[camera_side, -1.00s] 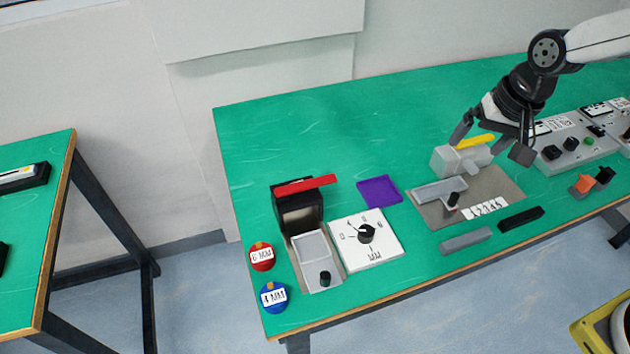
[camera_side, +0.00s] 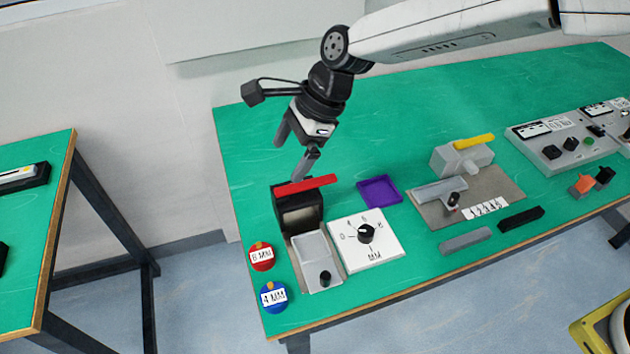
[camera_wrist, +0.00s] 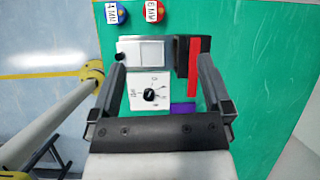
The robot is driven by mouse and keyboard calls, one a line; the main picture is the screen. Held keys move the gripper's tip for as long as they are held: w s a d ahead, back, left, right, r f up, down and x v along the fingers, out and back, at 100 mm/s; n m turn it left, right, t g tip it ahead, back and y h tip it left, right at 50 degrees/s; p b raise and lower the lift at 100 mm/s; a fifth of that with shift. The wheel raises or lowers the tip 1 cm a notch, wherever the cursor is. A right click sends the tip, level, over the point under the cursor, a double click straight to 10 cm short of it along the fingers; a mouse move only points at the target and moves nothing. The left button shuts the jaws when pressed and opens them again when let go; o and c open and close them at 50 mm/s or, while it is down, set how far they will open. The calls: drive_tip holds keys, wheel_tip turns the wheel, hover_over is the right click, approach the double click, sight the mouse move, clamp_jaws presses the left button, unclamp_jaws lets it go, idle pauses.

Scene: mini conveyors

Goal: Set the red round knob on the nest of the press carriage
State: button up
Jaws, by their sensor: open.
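The red round knob (camera_side: 262,256), with a white MM label, lies on the green table near its left edge. It also shows at the top of the wrist view (camera_wrist: 154,11). The press (camera_side: 298,211) is a black block with a red lever (camera_side: 308,184). Its grey carriage (camera_side: 316,263) extends toward the front edge, with a pale recessed nest and a small black handle (camera_side: 325,278). My gripper (camera_side: 295,149) is open and empty, in the air above and behind the press.
A blue knob (camera_side: 273,297) lies just in front of the red one. A white dial plate (camera_side: 385,248) is right of the carriage, with a purple tray (camera_side: 379,192) behind it. A grey fixture with a yellow lever (camera_side: 474,142) stands farther right. The table's back left is clear.

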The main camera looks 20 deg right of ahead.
drive_tip(key=a+f+m, duration=0.1)
drive_tip(key=a+f, duration=0.1)
drive_tip(key=a, duration=0.2)
approach(262, 253)
drive_tip(key=shift+w+a+f, duration=0.1)
drive_tip(key=shift+w+f, duration=0.05)
drive_tip(key=shift+f, duration=0.4)
drive_tip(key=shift+w+a+f, duration=0.1)
drive_tip(key=shift+f, duration=0.45)
drive_tip(key=shift+x, duration=1.3)
drive_tip(key=shift+s, duration=0.1)
drive_tip(key=shift+x, duration=2.55)
drive_tip(key=shift+s+a+r, duration=0.1)
drive_tip(key=shift+a, duration=0.1)
drive_tip(key=c, duration=1.3)
drive_tip(key=shift+r, duration=0.2)
